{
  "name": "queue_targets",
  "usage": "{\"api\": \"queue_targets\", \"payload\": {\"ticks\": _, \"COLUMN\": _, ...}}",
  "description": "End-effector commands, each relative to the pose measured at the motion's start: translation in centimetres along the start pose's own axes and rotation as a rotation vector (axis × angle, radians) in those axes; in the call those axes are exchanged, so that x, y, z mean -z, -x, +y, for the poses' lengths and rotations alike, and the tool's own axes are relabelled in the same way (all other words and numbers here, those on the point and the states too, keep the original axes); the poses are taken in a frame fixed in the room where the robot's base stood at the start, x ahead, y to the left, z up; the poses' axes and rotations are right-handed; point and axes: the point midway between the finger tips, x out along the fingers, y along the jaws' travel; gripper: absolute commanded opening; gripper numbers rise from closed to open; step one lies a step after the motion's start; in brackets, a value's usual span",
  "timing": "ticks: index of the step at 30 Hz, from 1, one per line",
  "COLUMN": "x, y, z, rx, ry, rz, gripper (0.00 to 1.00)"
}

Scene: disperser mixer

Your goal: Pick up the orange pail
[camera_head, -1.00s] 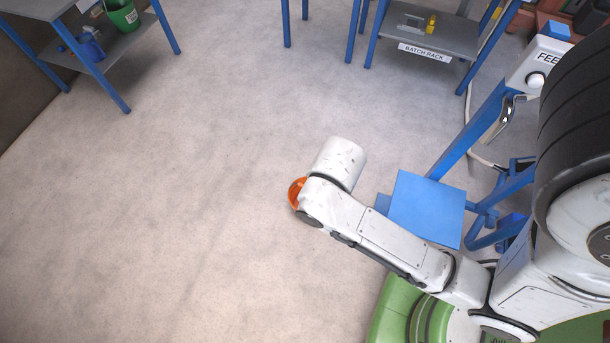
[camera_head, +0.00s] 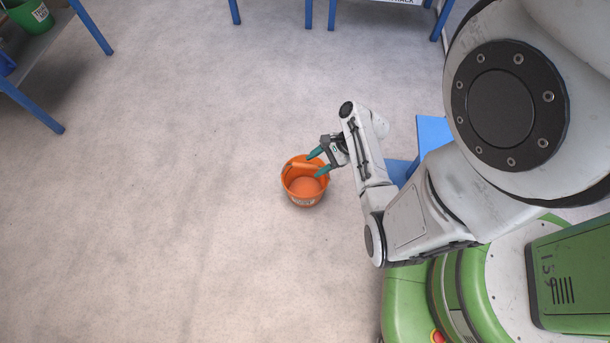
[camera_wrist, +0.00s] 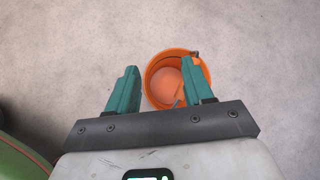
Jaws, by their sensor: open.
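A blue platform (camera_head: 433,133) stands just right of my arm. A shelf (camera_head: 40,45) at the top left holds a green pail (camera_head: 28,14). Blue table legs (camera_head: 309,14) stand at the top. The floor left of and in front of the pail is clear.

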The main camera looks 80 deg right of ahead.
Motion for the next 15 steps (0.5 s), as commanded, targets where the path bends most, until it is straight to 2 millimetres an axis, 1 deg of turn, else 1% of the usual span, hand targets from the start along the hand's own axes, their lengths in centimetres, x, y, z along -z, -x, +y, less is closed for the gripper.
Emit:
{"api": "queue_targets", "payload": {"ticks": 1, "x": 3.2, "y": -1.4, "z": 0.1, "rx": 0.061, "ry": -0.122, "rz": -0.026, "gripper": 0.51}}
{"api": "queue_targets", "payload": {"ticks": 3, "x": 5.5, "y": -1.6, "z": -0.2, "rx": 0.129, "ry": -0.266, "rz": -0.063, "gripper": 0.51}}
{"api": "queue_targets", "payload": {"ticks": 6, "x": 7.8, "y": -1.7, "z": -0.4, "rx": 0.203, "ry": -0.416, "rz": -0.111, "gripper": 0.51}}
{"api": "queue_targets", "payload": {"ticks": 9, "x": 9.1, "y": -1.6, "z": -0.6, "rx": 0.249, "ry": -0.508, "rz": -0.142, "gripper": 0.51}}
{"api": "queue_targets", "payload": {"ticks": 11, "x": 9.5, "y": -1.7, "z": -0.7, "rx": 0.261, "ry": -0.537, "rz": -0.153, "gripper": 0.51}}
{"api": "queue_targets", "payload": {"ticks": 13, "x": 9.7, "y": -2.3, "z": -0.9, "rx": 0.267, "ry": -0.551, "rz": -0.160, "gripper": 0.51}}
{"api": "queue_targets", "payload": {"ticks": 15, "x": 9.6, "y": -3.2, "z": -1.1, "rx": 0.268, "ry": -0.554, "rz": -0.161, "gripper": 0.51}}
